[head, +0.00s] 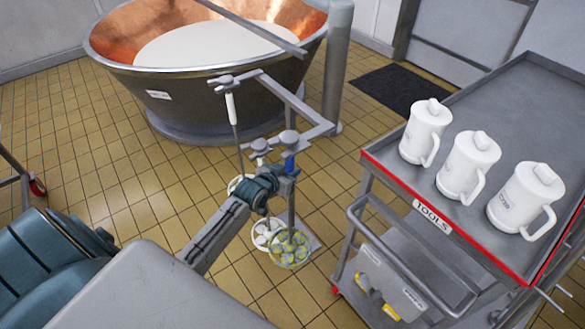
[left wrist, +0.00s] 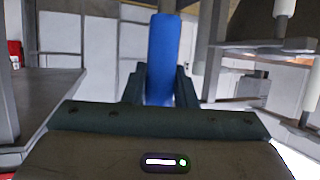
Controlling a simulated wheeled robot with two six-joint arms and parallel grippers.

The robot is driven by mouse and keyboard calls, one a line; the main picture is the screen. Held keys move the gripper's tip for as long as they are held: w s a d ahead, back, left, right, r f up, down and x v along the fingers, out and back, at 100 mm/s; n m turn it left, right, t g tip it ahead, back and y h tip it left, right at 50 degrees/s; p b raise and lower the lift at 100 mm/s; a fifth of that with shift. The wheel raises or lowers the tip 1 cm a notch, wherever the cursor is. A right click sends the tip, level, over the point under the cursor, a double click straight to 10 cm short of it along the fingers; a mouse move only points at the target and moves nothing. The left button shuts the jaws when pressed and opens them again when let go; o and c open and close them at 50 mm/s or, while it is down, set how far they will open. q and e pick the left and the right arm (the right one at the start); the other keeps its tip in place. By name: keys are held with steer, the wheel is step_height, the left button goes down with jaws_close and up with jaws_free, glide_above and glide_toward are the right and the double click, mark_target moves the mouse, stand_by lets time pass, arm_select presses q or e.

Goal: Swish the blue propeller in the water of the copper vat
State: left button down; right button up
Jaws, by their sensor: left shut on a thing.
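The copper vat (head: 105,38) stands at the back in the head view. Its pool is whitish. A tool with a blue handle (head: 289,163), which I take for the propeller, is upright beneath a knob of a grey rack. My left gripper (head: 287,176) is shut around this handle. The blue handle (left wrist: 161,55) stands between the fingers of my left gripper (left wrist: 161,88) in the left wrist view. Which lower end belongs to it is hard to tell. My right gripper is not in view.
The grey rack (head: 290,103) also bears a white-handled tool (head: 231,108). Round tool heads (head: 290,248) hang low, close together. A tool trolley (head: 395,160) with three white jugs (head: 469,165) stands at the right. A bar (head: 255,25) crosses the vat.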

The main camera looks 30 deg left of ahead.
arm_select(q)
steer(key=s+p, duration=0.1)
steer(key=s+a, duration=0.1)
steer(key=s, duration=0.1)
steer(key=s+a+p, duration=0.1)
steer(key=s, duration=0.1)
steer(key=shift+s+a+r+p, duration=0.1)
steer(key=shift+s+r+p, duration=0.1)
steer(key=shift+p, duration=0.1)
steer(key=s+a+p, duration=0.3)
steer(key=s+p, duration=0.2)
steer(key=s, duration=0.3)
steer(key=shift+s+a+r, duration=0.15)
steer(key=shift+a+r, duration=0.1)
steer(key=shift+r, duration=0.1)
stand_by(0.5)
